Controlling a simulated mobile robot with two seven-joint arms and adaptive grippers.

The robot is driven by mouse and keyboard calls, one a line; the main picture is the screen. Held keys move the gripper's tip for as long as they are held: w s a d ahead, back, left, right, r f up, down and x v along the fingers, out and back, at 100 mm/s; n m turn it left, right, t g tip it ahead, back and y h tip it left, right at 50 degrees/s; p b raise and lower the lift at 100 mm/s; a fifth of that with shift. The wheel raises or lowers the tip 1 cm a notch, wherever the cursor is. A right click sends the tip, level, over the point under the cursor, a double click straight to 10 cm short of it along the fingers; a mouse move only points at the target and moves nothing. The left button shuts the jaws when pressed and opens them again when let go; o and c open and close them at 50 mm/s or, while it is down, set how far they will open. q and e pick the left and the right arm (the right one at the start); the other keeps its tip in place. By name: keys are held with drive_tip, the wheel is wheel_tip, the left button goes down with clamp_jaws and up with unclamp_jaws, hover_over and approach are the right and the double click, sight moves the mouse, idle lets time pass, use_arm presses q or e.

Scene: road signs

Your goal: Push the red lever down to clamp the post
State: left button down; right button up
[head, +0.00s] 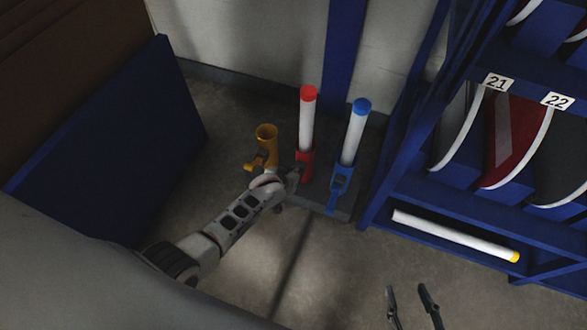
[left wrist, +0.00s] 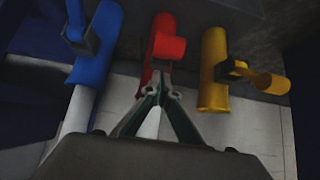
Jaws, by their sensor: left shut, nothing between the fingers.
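The red-topped white post (head: 307,120) stands upright in a red holder (head: 304,162). In the left wrist view the red holder (left wrist: 158,28) has the red lever (left wrist: 169,47) sticking out on its right side. My left gripper (head: 294,181) is at the front of the red holder. In the left wrist view its closed fingertips (left wrist: 162,77) are empty and lie just below the lever; I cannot tell whether they touch it. The arm partly hides the holder's base in the head view. My right gripper (head: 410,297) is open and empty, low in the head view.
An empty yellow holder (head: 266,138) stands left of the red one. A blue holder (head: 341,180) with a blue-topped post (head: 355,135) stands to the right. A blue rack (head: 430,207) holds signs and a yellow-tipped white post (head: 455,235). A blue panel (head: 110,140) stands left.

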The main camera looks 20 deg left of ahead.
use_arm(q)
drive_tip(key=shift+s+f, duration=0.1)
drive_tip(key=shift+s, duration=0.5)
drive_tip(key=shift+s+f, duration=0.35)
drive_tip(key=shift+s, duration=0.45)
use_arm(e)
drive_tip(key=shift+s, duration=0.1)
use_arm(q)
drive_tip(key=shift+a, duration=0.1)
